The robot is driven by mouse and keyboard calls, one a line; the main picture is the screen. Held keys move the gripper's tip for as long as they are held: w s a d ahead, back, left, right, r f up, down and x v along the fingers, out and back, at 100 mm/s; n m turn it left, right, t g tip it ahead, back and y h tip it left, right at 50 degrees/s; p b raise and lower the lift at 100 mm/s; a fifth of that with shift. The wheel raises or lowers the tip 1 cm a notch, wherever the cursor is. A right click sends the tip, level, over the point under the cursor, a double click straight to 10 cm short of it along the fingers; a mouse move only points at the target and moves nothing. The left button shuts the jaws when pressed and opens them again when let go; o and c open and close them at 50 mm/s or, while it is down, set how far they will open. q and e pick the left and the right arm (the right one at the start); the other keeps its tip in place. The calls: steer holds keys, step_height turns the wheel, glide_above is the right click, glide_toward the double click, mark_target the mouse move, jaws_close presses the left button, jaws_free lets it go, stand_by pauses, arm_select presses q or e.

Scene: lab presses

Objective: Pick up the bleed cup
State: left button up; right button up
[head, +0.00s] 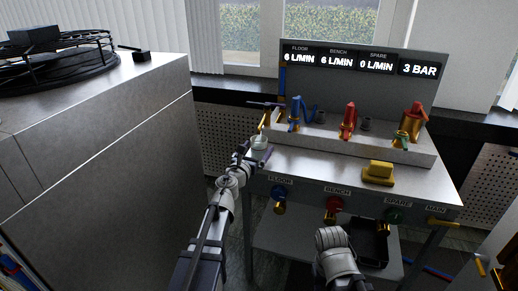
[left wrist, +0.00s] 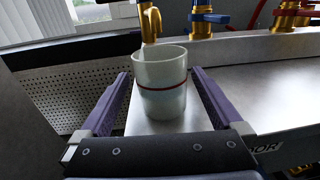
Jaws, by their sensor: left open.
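The bleed cup (left wrist: 160,88) is a translucent whitish cup with a red line around it. It stands upright under a brass spout (left wrist: 149,22), at the left end of the bench in the head view (head: 259,143). My left gripper (head: 258,150) is open at the cup. In the left wrist view, its two purple fingers (left wrist: 159,76) lie on either side of the cup, with visible gaps.
The metal bench (head: 320,168) carries blue, red and brass valves (head: 348,120) along its back ledge and a yellow block (head: 379,171). A display panel (head: 362,62) stands behind. A large grey cabinet (head: 110,150) stands close on the left. The bench's middle top is clear.

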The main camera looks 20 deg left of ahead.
arm_select(q)
steer(key=w, duration=0.4)
steer(key=shift+d, duration=0.35)
steer(key=shift+c, duration=0.2)
steer(key=c, duration=1.4)
steer(key=shift+r, duration=0.2)
